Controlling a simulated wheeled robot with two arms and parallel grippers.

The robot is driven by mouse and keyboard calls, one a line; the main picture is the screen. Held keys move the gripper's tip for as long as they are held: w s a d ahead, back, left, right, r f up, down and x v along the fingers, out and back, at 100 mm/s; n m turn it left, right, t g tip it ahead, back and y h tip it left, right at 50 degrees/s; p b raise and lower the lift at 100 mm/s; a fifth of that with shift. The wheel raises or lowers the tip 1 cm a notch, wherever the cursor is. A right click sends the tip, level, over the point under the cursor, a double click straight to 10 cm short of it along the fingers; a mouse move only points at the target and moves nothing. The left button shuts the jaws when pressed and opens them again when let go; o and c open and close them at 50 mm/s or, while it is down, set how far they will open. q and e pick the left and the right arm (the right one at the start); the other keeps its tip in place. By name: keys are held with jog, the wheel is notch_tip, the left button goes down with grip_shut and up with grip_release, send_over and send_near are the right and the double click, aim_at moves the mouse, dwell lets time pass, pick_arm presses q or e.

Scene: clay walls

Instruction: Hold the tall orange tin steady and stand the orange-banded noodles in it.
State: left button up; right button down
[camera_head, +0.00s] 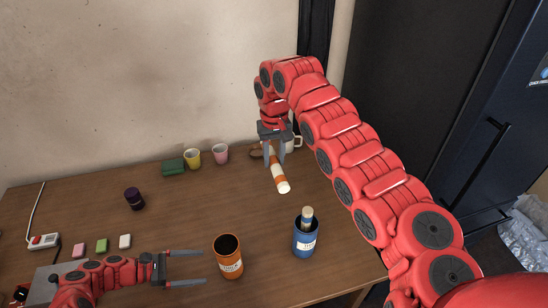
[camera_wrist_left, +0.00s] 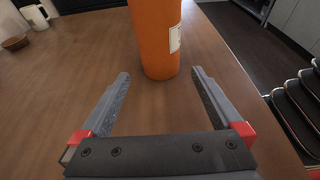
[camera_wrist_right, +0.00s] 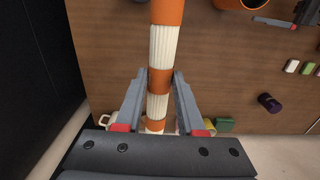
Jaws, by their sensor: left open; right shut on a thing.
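The tall orange tin (camera_head: 229,262) stands upright on the table, dark and open at the top. In the left wrist view the tin (camera_wrist_left: 155,40) stands just beyond my fingertips. My left gripper (camera_head: 205,267) is open and level beside the tin, its fingers pointing at it. The orange-banded noodles (camera_head: 277,172) are a white and orange bundle held by my right gripper (camera_head: 275,162). They hang tilted above the table, behind and right of the tin. In the right wrist view the noodles (camera_wrist_right: 160,50) run between my shut fingers (camera_wrist_right: 159,85).
A blue tin (camera_head: 305,242) with a blue-banded bundle (camera_head: 307,215) in it stands right of the orange tin. Cups (camera_head: 220,152), a green block (camera_head: 174,167) and a mug (camera_head: 295,141) line the back. A dark purple can (camera_head: 134,198) and small blocks (camera_head: 101,246) lie left. The middle is clear.

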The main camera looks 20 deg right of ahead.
aim_at(227, 265)
pick_arm(q)
jog(key=x, duration=0.9)
jog(key=shift+d+f, duration=0.15)
jog(key=shift+d, duration=0.2)
jog(key=shift+c, duration=0.3)
jog(key=c, duration=0.7)
